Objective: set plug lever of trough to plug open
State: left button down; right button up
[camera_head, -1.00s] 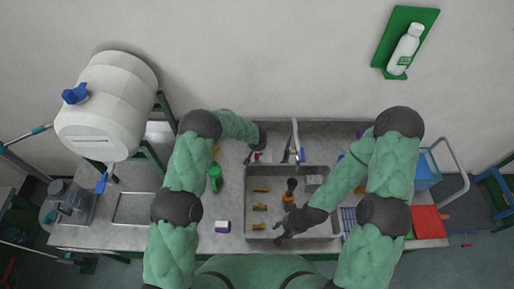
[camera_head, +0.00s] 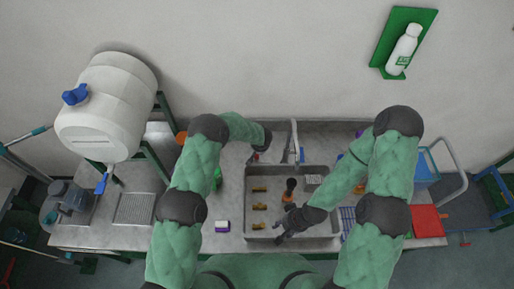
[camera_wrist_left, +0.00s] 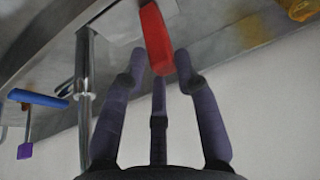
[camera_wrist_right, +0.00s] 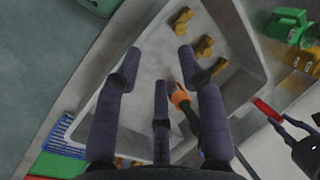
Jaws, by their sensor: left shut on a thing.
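The plug lever is a red handle (camera_wrist_left: 156,38). In the left wrist view it lies between the fingertips of my left gripper (camera_wrist_left: 160,70), which is shut on it. The lever (camera_wrist_right: 267,110) also shows in the right wrist view, beside the trough. In the head view my left gripper (camera_head: 256,156) is just left of the tap, behind the trough, and the lever is mostly hidden. The trough (camera_head: 275,178) is a grey metal basin. My right gripper (camera_wrist_right: 160,75) is open and empty above the trough's front part. The plug itself cannot be made out.
A metal tap (camera_head: 295,140) stands behind the trough. Several brass-coloured parts (camera_head: 260,207) and a dark and orange tool (camera_head: 290,188) lie in the trough. A purple-white box (camera_head: 222,226) stands front left.

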pick_arm(q)
jog(key=shift+w+d+y, duration=0.1)
jog(key=shift+d+y, duration=0.2)
jog(key=shift+d+y+b, duration=0.4)
jog(key=shift+d+y, duration=0.1)
jog(key=shift+y, duration=0.2)
